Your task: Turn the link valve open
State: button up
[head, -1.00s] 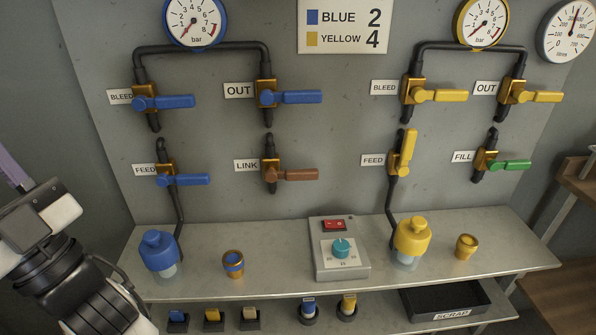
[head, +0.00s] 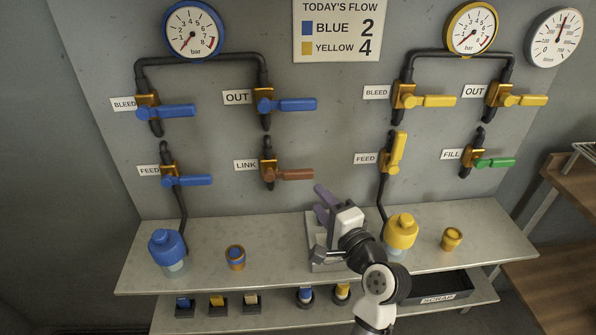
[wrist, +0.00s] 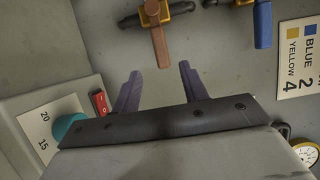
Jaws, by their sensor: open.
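The link valve (head: 269,174) is a brass body with a brown lever (head: 294,174), on the panel right of its LINK label (head: 246,165). The lever points horizontally to the right, across its vertical pipe. In the wrist view the brown lever (wrist: 160,46) shows at the top, beyond the fingertips and roughly between them. My gripper (head: 322,202) is open and empty, with purple fingers, below and right of the lever and apart from it. The open fingers also show in the wrist view (wrist: 160,80).
The blue out valve (head: 285,104) is above the link valve. The yellow feed valve (head: 396,152) is to the right, its lever upright. My arm hides most of the control box (head: 318,262) on the shelf. Blue (head: 167,247) and yellow (head: 401,230) bottles stand either side.

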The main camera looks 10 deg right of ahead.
aim_at(300, 177)
jog(key=p+x, duration=0.2)
jog(key=x, duration=0.9)
jog(key=shift+w, duration=0.1)
grip_shut()
